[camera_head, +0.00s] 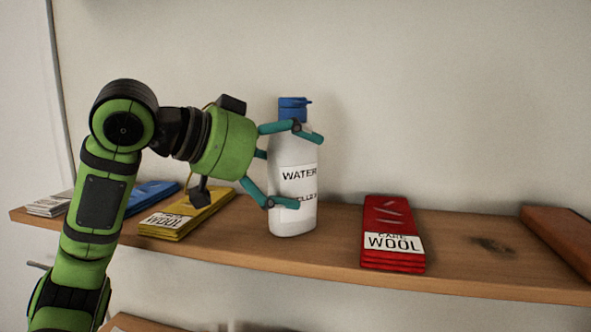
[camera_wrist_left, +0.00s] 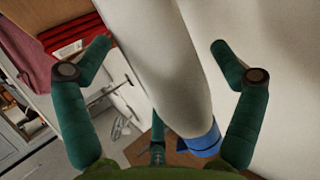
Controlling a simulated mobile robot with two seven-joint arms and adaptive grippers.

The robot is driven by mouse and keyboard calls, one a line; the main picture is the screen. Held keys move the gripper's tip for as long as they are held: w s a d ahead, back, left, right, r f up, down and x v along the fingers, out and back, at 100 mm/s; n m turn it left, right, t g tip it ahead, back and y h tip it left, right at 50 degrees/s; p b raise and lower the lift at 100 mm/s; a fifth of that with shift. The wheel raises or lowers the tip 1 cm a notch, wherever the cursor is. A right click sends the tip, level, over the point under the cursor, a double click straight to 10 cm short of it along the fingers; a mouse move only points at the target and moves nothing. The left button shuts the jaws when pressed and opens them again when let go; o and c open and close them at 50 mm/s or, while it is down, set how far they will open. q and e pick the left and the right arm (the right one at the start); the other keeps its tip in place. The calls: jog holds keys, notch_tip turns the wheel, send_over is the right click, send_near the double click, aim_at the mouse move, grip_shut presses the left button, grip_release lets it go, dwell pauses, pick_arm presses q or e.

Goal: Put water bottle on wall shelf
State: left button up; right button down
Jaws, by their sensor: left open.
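The water bottle (camera_head: 293,150) is white with a blue cap and a label reading WATER. It stands upright on the wooden wall shelf (camera_head: 330,255), near its middle. My left gripper (camera_head: 309,172) reaches in from the left with its fingers open, one at the bottle's upper part and one lower down. In the left wrist view, the bottle (camera_wrist_left: 150,60) passes between the spread fingers, with visible gaps on both sides. Its blue cap shows near the bottom of that view. My right gripper is in neither view.
A red wool packet stack (camera_head: 393,218) lies on the shelf right of the bottle. Yellow (camera_head: 185,215) and blue (camera_head: 150,195) packets lie to the left, partly behind my arm. A brown box (camera_head: 560,235) is at the far right. Bare shelf lies between it and the red stack.

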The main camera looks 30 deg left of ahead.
pick_arm(q)
jog(key=b+v, duration=0.1)
jog(key=v, duration=1)
